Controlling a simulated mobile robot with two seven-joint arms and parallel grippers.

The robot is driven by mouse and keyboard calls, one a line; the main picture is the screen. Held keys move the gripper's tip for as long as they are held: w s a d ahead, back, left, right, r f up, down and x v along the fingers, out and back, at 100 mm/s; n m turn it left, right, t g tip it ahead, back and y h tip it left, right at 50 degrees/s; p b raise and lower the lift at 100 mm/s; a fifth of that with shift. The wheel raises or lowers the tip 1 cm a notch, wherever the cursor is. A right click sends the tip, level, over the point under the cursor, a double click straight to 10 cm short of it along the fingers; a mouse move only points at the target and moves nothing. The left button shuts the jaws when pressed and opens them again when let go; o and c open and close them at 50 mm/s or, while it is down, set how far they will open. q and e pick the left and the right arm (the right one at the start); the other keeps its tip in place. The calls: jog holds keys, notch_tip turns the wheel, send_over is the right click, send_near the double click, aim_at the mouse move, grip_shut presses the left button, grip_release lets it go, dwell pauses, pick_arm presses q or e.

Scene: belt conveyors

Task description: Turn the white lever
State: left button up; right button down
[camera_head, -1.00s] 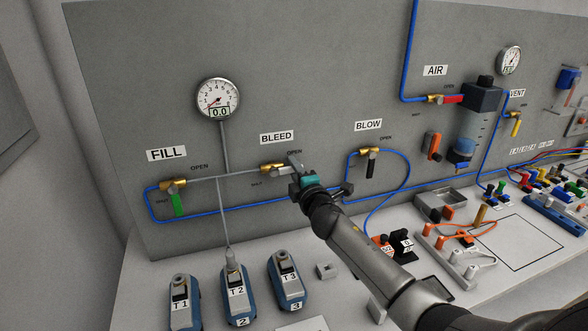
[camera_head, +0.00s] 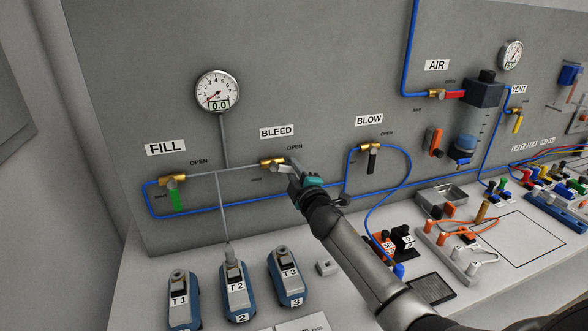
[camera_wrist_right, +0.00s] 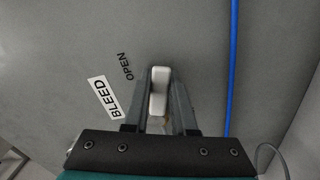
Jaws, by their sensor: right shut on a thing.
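The white lever (camera_wrist_right: 158,92) shows in the wrist view between the two grey fingers of my right gripper (camera_wrist_right: 159,80), beside the BLEED label (camera_wrist_right: 103,98) and the OPEN mark. In the head view my right gripper (camera_head: 292,168) is at the brass BLEED valve (camera_head: 271,162) on the grey panel, just right of the valve body. It is shut on the white lever, which it mostly hides there. My left gripper is not in view.
A green-handled FILL valve (camera_head: 175,196) is at left and a black-handled BLOW valve (camera_head: 372,161) at right. A gauge (camera_head: 217,92) reading 0.0 hangs above. Blue tubing (camera_head: 243,208) runs below the valves.

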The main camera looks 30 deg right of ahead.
aim_at(273, 176)
jog(key=f+m, duration=0.1)
jog(key=m, duration=0.3)
jog(key=shift+w+a+f+b, duration=0.1)
jog(key=shift+a+f+b, duration=0.2)
jog(key=shift+a+f, duration=0.1)
jog(key=m, duration=0.2)
jog(key=a+f+m, duration=0.1)
jog(key=m, duration=0.1)
jog(key=a+m, duration=0.1)
jog(key=m, duration=0.1)
jog(key=shift+w+f, duration=0.2)
jog(key=shift+w, duration=0.05)
jog(key=shift+w+a+f+m+p, duration=0.15)
jog(key=shift+a+m+p, duration=0.4)
jog(key=shift+m, duration=0.85)
jog(key=shift+a, duration=0.15)
jog(key=c, duration=0.7)
grip_release()
